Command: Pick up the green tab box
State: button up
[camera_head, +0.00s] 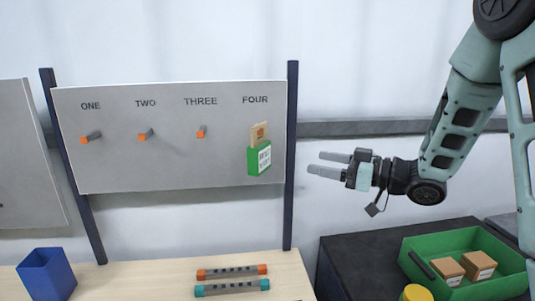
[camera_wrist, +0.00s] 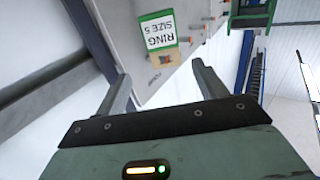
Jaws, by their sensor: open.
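The green tab box (camera_head: 259,160) hangs by its cardboard tab (camera_head: 256,143) under the word FOUR, at the right end of the grey hook board (camera_head: 165,170). An orange hook tip shows at the tab. The wrist view shows the green box (camera_wrist: 142,17) upside down, with a white label reading RING SIZE 5, beyond my fingertips. My gripper (camera_head: 315,162) is open and empty, to the right of the box and past the board's right post, apart from both. It also shows in the wrist view (camera_wrist: 162,70), fingers spread.
Hooks ONE (camera_head: 85,140), TWO (camera_head: 143,136) and THREE (camera_head: 201,132) are bare. A dark post (camera_head: 291,200) stands between board and gripper. Below are a blue bin (camera_head: 45,275), two bars (camera_head: 232,272) on the table, and a green crate (camera_head: 410,250) with cardboard boxes (camera_head: 478,265).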

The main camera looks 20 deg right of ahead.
jog(key=p, duration=0.5)
send_near(265, 149)
jog(key=x, duration=0.5)
jog(key=shift+w+a+f, duration=0.1)
jog(key=shift+w+f, duration=0.05)
jog(key=shift+f, duration=0.1)
jog(key=shift+w+a+f, duration=0.1)
jog(key=shift+w+a, duration=0.3)
jog(key=p+x, duration=0.4)
jog(key=shift+a, duration=0.2)
jog(key=shift+w+a, duration=0.25)
jog(key=shift+w, duration=0.1)
jog(key=c, duration=0.7)
jog(key=shift+s+d+r+b, duration=0.25)
jog(key=shift+d+r+b, duration=0.05)
jog(key=s+d+r+b, duration=0.1)
jog(key=s+d+r, duration=0.1)
jog(key=s+d, duration=0.1)
jog(key=s+d+r+b, duration=0.2)
jog(key=s+d+r, duration=0.1)
jog(key=s+d+r+b, duration=0.2)
jog(key=s+d, duration=0.1)
jog(key=shift+s+r, duration=0.2)
jog(key=shift+s, duration=0.15)
